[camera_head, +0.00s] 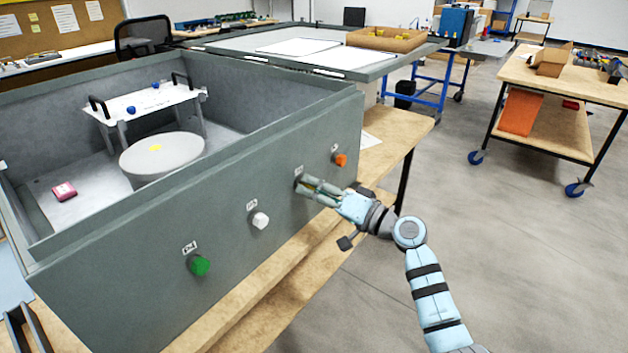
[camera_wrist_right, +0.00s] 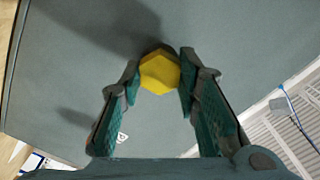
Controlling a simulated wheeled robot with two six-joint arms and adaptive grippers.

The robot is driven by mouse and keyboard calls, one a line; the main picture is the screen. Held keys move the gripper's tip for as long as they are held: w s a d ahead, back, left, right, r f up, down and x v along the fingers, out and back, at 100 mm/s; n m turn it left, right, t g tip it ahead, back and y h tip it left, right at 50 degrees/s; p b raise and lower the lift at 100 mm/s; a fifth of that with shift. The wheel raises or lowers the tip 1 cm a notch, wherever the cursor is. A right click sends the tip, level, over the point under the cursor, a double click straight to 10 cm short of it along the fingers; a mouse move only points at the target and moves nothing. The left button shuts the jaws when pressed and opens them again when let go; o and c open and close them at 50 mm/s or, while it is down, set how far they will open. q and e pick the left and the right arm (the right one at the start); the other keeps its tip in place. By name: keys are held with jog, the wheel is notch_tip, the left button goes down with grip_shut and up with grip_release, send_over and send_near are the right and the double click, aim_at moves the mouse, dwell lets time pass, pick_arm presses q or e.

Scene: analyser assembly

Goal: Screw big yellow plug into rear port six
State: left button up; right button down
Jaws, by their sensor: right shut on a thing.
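The big yellow plug (camera_wrist_right: 160,74) shows in the right wrist view as a yellow hexagonal head against the grey panel. My right gripper (camera_wrist_right: 159,80) is shut on it, one finger on each side. In the head view my right gripper (camera_head: 303,186) reaches the panel (camera_head: 225,215) from the right, at a labelled port between the white and orange plugs. The fingers mostly hide the plug and the port there, so how deep the plug sits cannot be told.
A green plug (camera_head: 200,265), a white plug (camera_head: 260,220) and an orange plug (camera_head: 340,160) sit in the same panel. Inside the open housing are a round grey drum (camera_head: 165,160), a white bracket plate (camera_head: 145,101) and a pink block (camera_head: 64,191). The wooden bench (camera_head: 395,140) runs below.

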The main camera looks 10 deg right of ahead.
jog(key=m+p, duration=0.4)
jog(key=m, duration=0.4)
jog(key=shift+r+p, duration=0.1)
jog(key=shift+p, duration=0.3)
jog(key=c, duration=1.3)
grip_release()
